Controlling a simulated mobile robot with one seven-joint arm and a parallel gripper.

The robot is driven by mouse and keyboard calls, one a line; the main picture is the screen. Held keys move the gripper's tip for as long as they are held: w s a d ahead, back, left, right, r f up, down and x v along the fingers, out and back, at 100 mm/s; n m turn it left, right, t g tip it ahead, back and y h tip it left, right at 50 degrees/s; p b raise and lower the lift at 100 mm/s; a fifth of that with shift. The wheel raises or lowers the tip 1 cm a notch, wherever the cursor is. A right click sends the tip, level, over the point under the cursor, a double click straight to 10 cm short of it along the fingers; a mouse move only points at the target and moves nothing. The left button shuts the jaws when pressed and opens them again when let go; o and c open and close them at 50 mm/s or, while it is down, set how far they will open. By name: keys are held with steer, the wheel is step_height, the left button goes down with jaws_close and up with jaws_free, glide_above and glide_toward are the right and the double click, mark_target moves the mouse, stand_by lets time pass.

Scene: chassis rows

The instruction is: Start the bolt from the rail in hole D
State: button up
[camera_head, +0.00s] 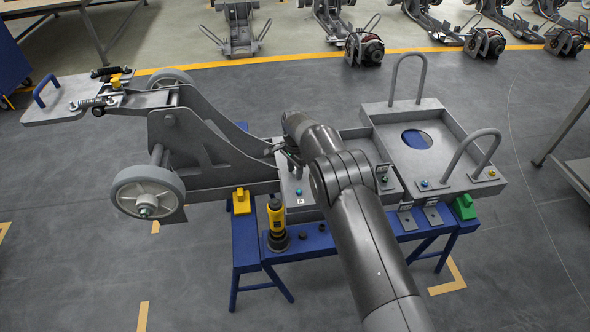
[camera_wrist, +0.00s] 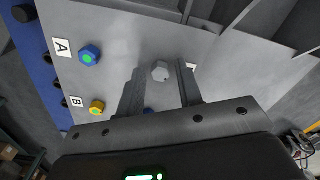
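A grey hex bolt head (camera_wrist: 160,72) shows between the tips of my gripper (camera_wrist: 161,68) in the wrist view. Narrow gaps seem to separate it from both fingers, so my gripper looks open around it. Whether its shank is in a hole is hidden. The bolt stands over the grey plate (camera_wrist: 118,28). A small white label (camera_wrist: 191,66) beside the right finger is mostly covered, so I cannot read its letter. The blue rail (camera_wrist: 38,70) with dark round pieces runs along the left.
A blue bolt with a green centre (camera_wrist: 89,55) sits by label A, a yellow one (camera_wrist: 97,107) by label B. In the head view, a yellow-black power tool (camera_head: 276,222) stands on the blue stand (camera_head: 320,243). A tray with tall handles (camera_head: 440,133) is right.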

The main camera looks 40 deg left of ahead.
steer(key=shift+o, duration=0.8)
step_height(320, 180, up, 11)
stand_by(0.4)
